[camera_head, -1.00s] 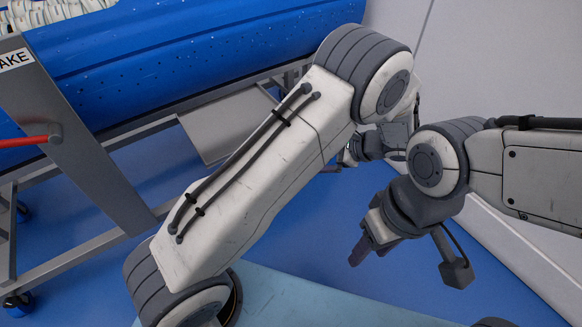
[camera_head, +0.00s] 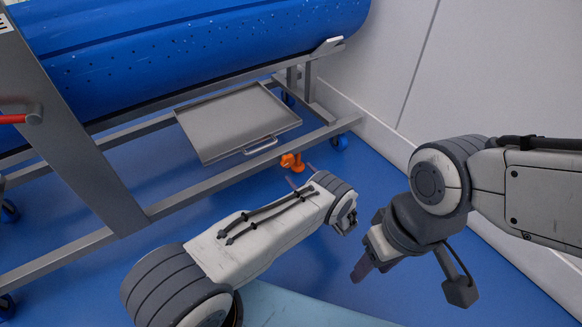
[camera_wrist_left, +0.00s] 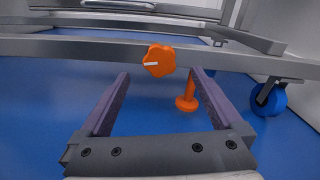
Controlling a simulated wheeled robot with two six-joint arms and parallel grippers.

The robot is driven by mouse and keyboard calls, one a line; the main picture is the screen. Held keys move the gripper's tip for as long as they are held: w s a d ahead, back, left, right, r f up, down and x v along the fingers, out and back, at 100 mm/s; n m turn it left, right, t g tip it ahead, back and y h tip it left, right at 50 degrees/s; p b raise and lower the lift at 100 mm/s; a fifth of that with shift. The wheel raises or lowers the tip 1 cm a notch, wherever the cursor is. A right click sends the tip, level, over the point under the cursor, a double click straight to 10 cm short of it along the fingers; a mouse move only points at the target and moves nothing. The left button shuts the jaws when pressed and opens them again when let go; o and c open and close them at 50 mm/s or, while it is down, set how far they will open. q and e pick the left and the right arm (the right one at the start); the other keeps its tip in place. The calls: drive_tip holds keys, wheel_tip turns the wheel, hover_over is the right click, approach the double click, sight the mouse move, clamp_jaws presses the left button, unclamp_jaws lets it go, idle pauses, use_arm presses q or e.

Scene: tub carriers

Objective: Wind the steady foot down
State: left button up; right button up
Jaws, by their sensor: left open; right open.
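The orange steady foot (camera_head: 291,162) hangs at the lower rail of the tub carrier. In the left wrist view its lobed orange knob (camera_wrist_left: 158,61) has a white mark pointing left. Its orange stem and round pad (camera_wrist_left: 186,96) reach down toward the floor; I cannot tell whether the pad touches it. My left gripper (camera_head: 299,175) is open, just in front of the foot. In its wrist view the knob shows ahead between the two finger tips (camera_wrist_left: 159,74), apart from both. My right gripper (camera_head: 362,262) is open and empty, off to the right above the floor.
The lower rail (camera_head: 210,184) runs behind the foot. A grey tray (camera_head: 235,120) with a handle lies under the blue tub (camera_head: 200,55). A blue caster (camera_wrist_left: 268,98) stands right of the foot. A white wall (camera_head: 480,80) closes the right side.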

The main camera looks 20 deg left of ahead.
sight(289, 162)
use_arm(q)
drive_tip(key=b+x, duration=0.2)
drive_tip(key=x, duration=0.3)
drive_tip(key=shift+w+a+f, duration=0.15)
drive_tip(key=shift+w+a, duration=0.05)
drive_tip(key=shift+a, duration=0.1)
drive_tip(key=shift+w+a, duration=0.3)
drive_tip(key=shift+a, duration=0.05)
drive_tip(key=c, duration=1.4)
drive_tip(key=shift+o, duration=0.3)
drive_tip(key=shift+n, duration=0.3)
